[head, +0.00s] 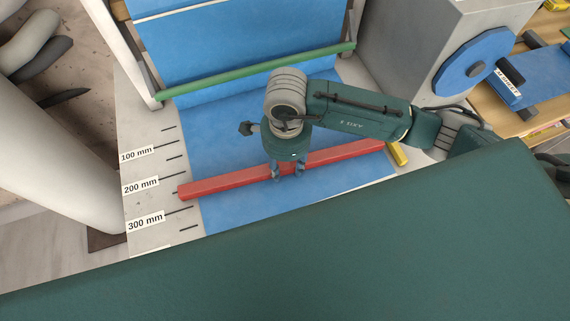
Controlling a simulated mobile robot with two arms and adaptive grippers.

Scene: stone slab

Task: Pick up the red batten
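The red batten (228,182) is a long bar lying slightly tilted across the blue sheet, its left end over the grey scale strip. My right gripper (287,174) points down at the middle of the batten. Its two fingers stand apart, with red showing between them, and they overlap the batten's near edge. I cannot tell whether they touch it. The gripper hides part of the batten's middle. My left gripper is not in view.
A green bar (245,72) spans the blue sheet (230,140) behind the batten. A yellow piece (397,154) sits by its right end. A grey machine with a blue disc (473,66) stands at right. A scale strip (150,200) runs at left.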

